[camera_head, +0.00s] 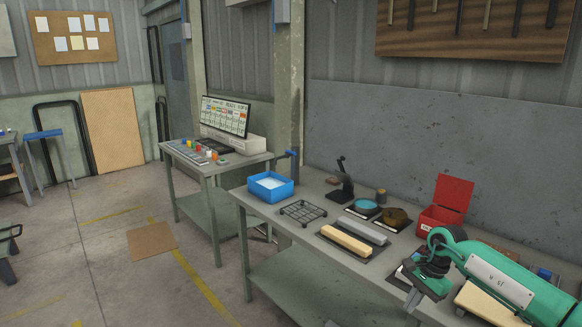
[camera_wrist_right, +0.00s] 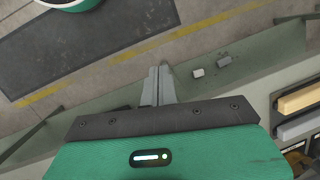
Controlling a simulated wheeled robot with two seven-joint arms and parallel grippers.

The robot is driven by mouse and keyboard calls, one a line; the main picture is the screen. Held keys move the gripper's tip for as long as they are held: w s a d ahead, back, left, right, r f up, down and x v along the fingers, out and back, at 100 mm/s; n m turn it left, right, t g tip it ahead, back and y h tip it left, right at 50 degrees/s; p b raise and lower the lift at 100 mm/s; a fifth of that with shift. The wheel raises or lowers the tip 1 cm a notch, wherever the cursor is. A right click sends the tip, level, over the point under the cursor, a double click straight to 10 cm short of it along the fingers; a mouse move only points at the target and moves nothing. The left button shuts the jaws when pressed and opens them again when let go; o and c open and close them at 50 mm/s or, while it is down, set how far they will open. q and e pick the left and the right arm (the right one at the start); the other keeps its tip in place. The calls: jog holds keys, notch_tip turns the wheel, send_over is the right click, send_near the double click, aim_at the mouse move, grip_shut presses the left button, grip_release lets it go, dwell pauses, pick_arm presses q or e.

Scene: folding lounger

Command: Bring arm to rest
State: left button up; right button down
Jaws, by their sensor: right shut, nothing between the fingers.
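My right arm comes in from the right edge of the head view, over the near part of the long workbench (camera_head: 312,229). My right gripper (camera_head: 413,300) points down near the bench's front edge. In the right wrist view its two grey fingers (camera_wrist_right: 158,86) lie together with nothing between them. The fingers appear over the green surface near the bench edge, apart from the blocks. My left gripper is in neither view. The arm hides part of the bench's near end.
The bench holds a blue bin (camera_head: 270,188), a wire rack (camera_head: 303,212), a yellow block (camera_head: 346,240), a grey block (camera_head: 361,230) and an open red box (camera_head: 444,205). A monitor (camera_head: 225,116) stands on a farther table. The floor left of the bench has free room.

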jog(key=a+f+m+t+y, duration=0.4)
jog(key=a+f+m+y, duration=0.6)
jog(key=a+f+m, duration=0.45)
jog(key=s+d+f+m+t+h, duration=0.2)
jog(key=s+f+m+t, duration=0.1)
jog(key=f+m, duration=0.5)
jog(key=s+d+f+m+t+h, duration=0.2)
jog(key=s+f+m, duration=0.1)
jog(key=f+m, duration=0.45)
jog(key=s+d+f+m+t+h, duration=0.2)
jog(key=s+d+f+m+t, duration=0.1)
jog(key=f+m, duration=0.5)
jog(key=s+d+f+m+g+h, duration=0.25)
jog(key=s+f+m, duration=0.35)
jog(key=s+f, duration=0.5)
jog(key=s+d+f+m+g+h, duration=0.3)
jog(key=s+f+m, duration=0.4)
jog(key=s, duration=0.6)
jog(key=s+a+f+m+g+h, duration=0.1)
jog(key=s+f+m+g, duration=0.1)
jog(key=s, duration=1.1)
jog(key=s+a+f+m+g+h, duration=0.1)
jog(key=s+f+m+g, duration=0.2)
jog(key=s, duration=1)
notch_tip(320, 180, down, 3)
jog(key=shift+s+a+m, duration=0.2)
jog(key=shift+a+m, duration=0.05)
jog(key=shift+m, duration=0.65)
